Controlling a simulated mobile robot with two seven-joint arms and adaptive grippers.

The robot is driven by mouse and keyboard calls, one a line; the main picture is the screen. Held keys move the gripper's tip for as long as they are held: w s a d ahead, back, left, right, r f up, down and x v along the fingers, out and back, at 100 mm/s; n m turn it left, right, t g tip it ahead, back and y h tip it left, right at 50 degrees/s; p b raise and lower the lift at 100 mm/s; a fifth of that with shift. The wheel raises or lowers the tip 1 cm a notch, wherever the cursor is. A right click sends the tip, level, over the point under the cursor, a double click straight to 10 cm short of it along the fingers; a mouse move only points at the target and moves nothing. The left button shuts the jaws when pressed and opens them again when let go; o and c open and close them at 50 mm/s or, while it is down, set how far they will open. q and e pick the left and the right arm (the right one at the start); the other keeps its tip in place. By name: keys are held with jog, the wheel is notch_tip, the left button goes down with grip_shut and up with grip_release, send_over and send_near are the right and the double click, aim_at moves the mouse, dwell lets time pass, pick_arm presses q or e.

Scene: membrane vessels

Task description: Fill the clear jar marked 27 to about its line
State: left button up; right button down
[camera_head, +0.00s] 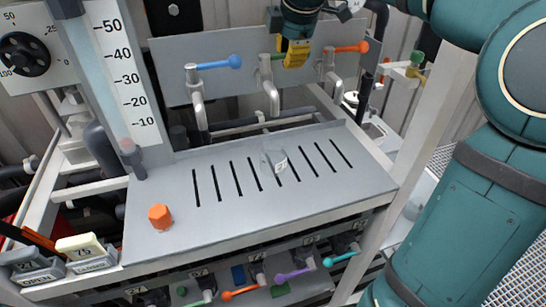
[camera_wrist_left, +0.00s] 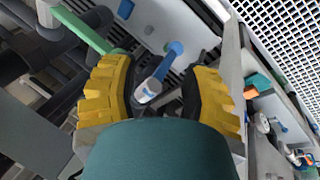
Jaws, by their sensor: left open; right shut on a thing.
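The small clear jar (camera_head: 273,160) with a pale label stands upright on the slotted grey deck (camera_head: 225,212), below the middle tap (camera_head: 267,80). Its label is too small to read surely, and I cannot make out its line or any liquid in it. My right gripper (camera_head: 293,56) comes down from the top with its yellow fingers shut at the middle tap's lever, which they almost wholly hide; a bit of green shows beside them. My left gripper (camera_wrist_left: 163,78) is open in the left wrist view, its fingers to either side of a blue lever-like piece (camera_wrist_left: 172,58) with a pale end. I see no contact.
A blue-handled tap (camera_head: 196,85) and an orange-handled tap (camera_head: 333,72) flank the middle one. An orange hexagonal knob (camera_head: 160,216) stands at the deck's left. A tall column with a numbered scale (camera_head: 126,75) rises at left. Coloured levers (camera_head: 240,293) line the lower front.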

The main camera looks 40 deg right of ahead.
jog(key=shift+s+a+m+g+h+p, duration=0.15)
jog(key=shift+s+a+m+g+h, duration=0.15)
jog(key=shift+m, duration=0.75)
jog(key=shift+s+a+m+g+h+p, duration=0.2)
jog(key=shift+s+m+h, duration=0.2)
jog(key=shift+m, duration=0.6)
jog(key=shift+s+a+m+g+h+p, duration=0.1)
jog(key=shift+s+a+m+g+h, duration=0.2)
jog(key=shift+m, duration=0.75)
jog(key=shift+s, duration=0.1)
dwell(4.8)
